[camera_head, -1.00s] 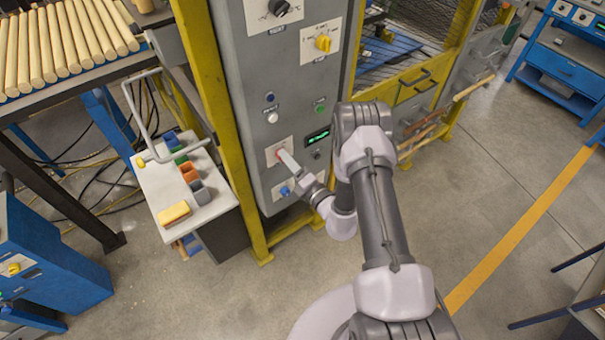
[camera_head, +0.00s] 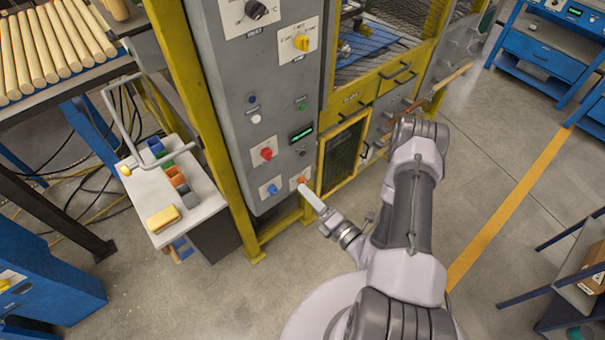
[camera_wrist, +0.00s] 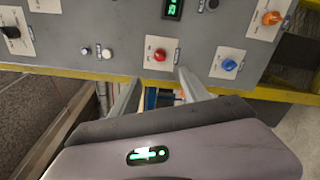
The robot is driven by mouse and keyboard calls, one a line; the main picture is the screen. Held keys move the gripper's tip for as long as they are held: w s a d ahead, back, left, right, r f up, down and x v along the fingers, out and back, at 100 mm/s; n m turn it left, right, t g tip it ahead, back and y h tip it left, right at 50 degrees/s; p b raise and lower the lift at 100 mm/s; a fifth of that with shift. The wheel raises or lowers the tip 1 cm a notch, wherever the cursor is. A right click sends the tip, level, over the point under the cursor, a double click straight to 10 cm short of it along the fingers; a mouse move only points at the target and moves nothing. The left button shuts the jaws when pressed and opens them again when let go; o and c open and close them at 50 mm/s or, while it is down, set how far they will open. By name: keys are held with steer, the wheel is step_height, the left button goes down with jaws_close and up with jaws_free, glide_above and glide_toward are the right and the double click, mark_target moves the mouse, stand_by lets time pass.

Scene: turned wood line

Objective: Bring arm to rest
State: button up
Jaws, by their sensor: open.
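My gripper (camera_head: 311,195) is at the lower right of the grey control cabinet (camera_head: 262,80), in front of it. In the wrist view its two fingers (camera_wrist: 158,90) stand apart with nothing between them. The red knob (camera_head: 266,154) is uncovered; in the wrist view it (camera_wrist: 160,55) sits just beyond the fingers. The blue knob (camera_head: 272,189) is below it. The orange knob (camera_head: 302,180) appears just past the fingertips in the head view, but well right of them in the wrist view (camera_wrist: 271,18).
A small white table (camera_head: 205,205) with coloured bins and a yellow block (camera_head: 163,218) stands left of the cabinet. Yellow frame posts (camera_head: 185,90) flank it. A rack of turned wood rods (camera_head: 50,45) is at the upper left. Open floor (camera_head: 500,180) lies to the right.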

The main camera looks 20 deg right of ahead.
steer(key=s+a+r+n+g+y+b, duration=0.2)
steer(key=a+r+n+g+y+b, duration=0.1)
steer(key=a+r+n+g+y, duration=1.25)
steer(key=s+a+r+n+g+h+b, duration=0.2)
steer(key=s+r+n+g+h+b, duration=0.15)
steer(key=s+n+h, duration=1.2)
steer(key=d+r+n+t+h+b, duration=0.2)
steer(key=d+n+t, duration=0.5)
steer(key=n, duration=0.4)
step_height(320, 180, up, 2)
steer(key=shift+w+d+r+t+h+b, duration=0.2)
steer(key=shift+w+d+t+h+b, duration=0.2)
steer(key=shift+h, duration=0.4)
